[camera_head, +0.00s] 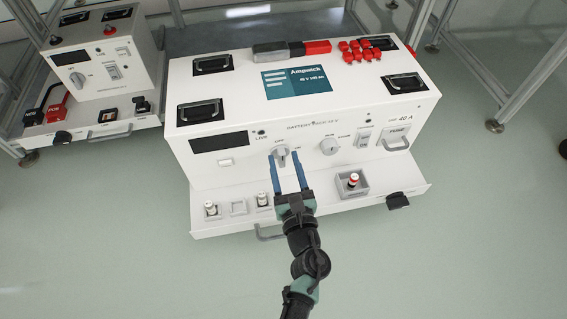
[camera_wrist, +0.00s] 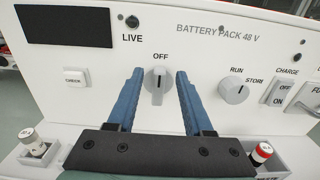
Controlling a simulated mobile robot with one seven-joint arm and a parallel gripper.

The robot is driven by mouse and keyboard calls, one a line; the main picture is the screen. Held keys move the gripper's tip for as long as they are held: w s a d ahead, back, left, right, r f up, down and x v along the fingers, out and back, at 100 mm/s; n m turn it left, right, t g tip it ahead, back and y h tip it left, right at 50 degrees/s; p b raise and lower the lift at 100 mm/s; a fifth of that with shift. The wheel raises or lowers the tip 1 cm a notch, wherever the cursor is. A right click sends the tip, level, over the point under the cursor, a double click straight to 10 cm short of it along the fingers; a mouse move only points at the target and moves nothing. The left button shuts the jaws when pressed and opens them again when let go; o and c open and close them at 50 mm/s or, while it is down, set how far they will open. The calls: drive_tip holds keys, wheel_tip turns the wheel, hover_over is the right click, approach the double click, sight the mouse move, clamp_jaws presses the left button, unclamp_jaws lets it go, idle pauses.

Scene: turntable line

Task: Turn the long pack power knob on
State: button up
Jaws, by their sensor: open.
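The long white battery pack (camera_head: 240,160) fills the middle of the head view. Its power knob (camera_wrist: 158,80), round and grey-white with a dark pointer line, is on the front panel under the OFF label. The knob's grip bar stands about upright, in line with OFF. The knob also shows in the head view (camera_head: 282,158). My gripper (camera_wrist: 160,71) is open, with one blue finger on each side of the knob. Small gaps show between fingers and knob in the wrist view; I see no contact. The right finger hides the panel just right of the knob.
A RUN/STORE knob (camera_wrist: 233,91) and a CHARGE switch (camera_wrist: 280,91) are to the right on the panel. A ledge below bears small fuse-like parts, one red-banded (camera_head: 353,180). A smaller pack (camera_head: 100,65) stands at the left.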

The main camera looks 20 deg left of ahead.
drive_tip(key=shift+w+a, duration=0.4)
drive_tip(key=shift+w, duration=0.15)
clamp_jaws()
